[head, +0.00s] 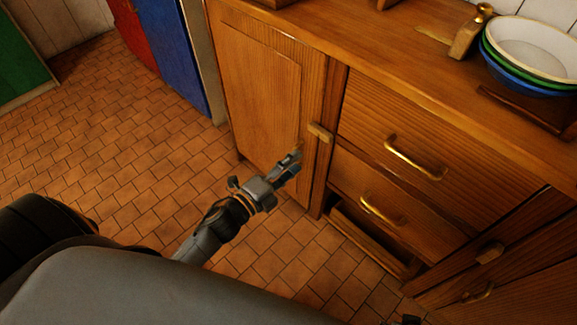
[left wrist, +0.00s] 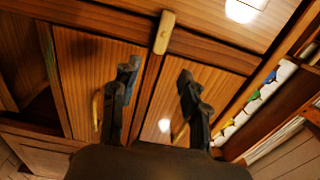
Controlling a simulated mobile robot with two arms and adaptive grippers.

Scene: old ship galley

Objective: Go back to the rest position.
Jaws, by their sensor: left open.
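My left gripper (head: 290,166) is in front of the wooden cabinet, by the right edge of its door (head: 258,85) and below a small wooden latch (head: 319,132). In the left wrist view my left gripper (left wrist: 157,82) shows two dark fingers spread apart with nothing between them. The latch (left wrist: 164,32) is seen beyond the fingertips there, apart from them. My right gripper cannot be made out in either view.
Two drawers with brass handles (head: 415,158) (head: 382,211) are right of the door. The countertop (head: 390,45) carries stacked bowls (head: 535,50) and a brass-knobbed wooden piece (head: 469,34). Tiled floor (head: 125,145) lies open at left, with blue (head: 170,50) and red (head: 135,30) panels behind.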

